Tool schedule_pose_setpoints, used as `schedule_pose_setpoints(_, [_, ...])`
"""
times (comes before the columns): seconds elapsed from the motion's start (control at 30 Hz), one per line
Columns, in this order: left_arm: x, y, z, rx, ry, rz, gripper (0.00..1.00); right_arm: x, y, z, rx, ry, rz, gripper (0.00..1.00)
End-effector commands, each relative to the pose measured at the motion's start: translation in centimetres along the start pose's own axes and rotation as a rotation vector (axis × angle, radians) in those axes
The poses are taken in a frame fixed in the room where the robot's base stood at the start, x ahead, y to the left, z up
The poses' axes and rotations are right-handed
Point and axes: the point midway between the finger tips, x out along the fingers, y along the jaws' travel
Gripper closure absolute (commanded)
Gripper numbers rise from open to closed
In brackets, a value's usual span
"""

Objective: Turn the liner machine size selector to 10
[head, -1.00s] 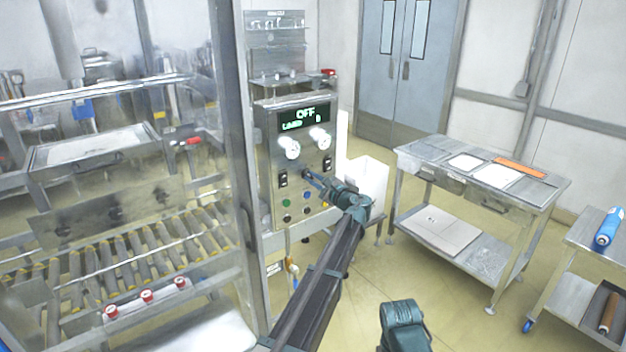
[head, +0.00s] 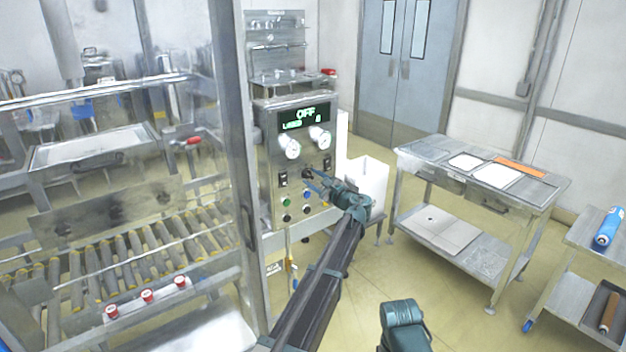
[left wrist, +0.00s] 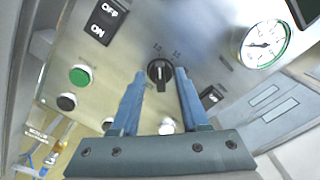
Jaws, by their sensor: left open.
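The size selector is a small black knob (left wrist: 160,72) on the metal control panel (head: 275,150). Its pointer mark stands roughly upright in the left wrist view, and the small labels around it are too blurred to read. It also shows in the head view (head: 307,173). My left gripper (head: 315,181) is open in front of the panel. In the left wrist view its two blue fingers lie on either side of the knob; contact is not clear. The display (head: 306,117) reads "OFF" with a second line below.
Gauges (left wrist: 265,45), black ON/OFF switches (left wrist: 105,20) and a green button (left wrist: 81,75) surround the knob. A glass-sided frame with a roller conveyor (head: 130,265) stands left. A steel table (head: 470,165) stands right, with open floor before it.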

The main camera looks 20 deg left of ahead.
Motion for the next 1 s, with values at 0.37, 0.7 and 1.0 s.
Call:
schedule_pose_setpoints(0.37, [-5.2,0.1,0.1,0.0,0.002,-0.003,0.55,0.0,0.0,0.0,0.0,0.0,0.0,1.0])
schedule_pose_setpoints(0.7, [-11.7,0.1,0.0,0.0,0.002,-0.001,0.55,0.0,0.0,0.0,0.0,0.0,0.0,1.0])
schedule_pose_setpoints(1.0, [-13.8,0.0,0.0,0.0,0.0,0.0,0.55,0.0,0.0,0.0,0.0,0.0,0.0,1.0])
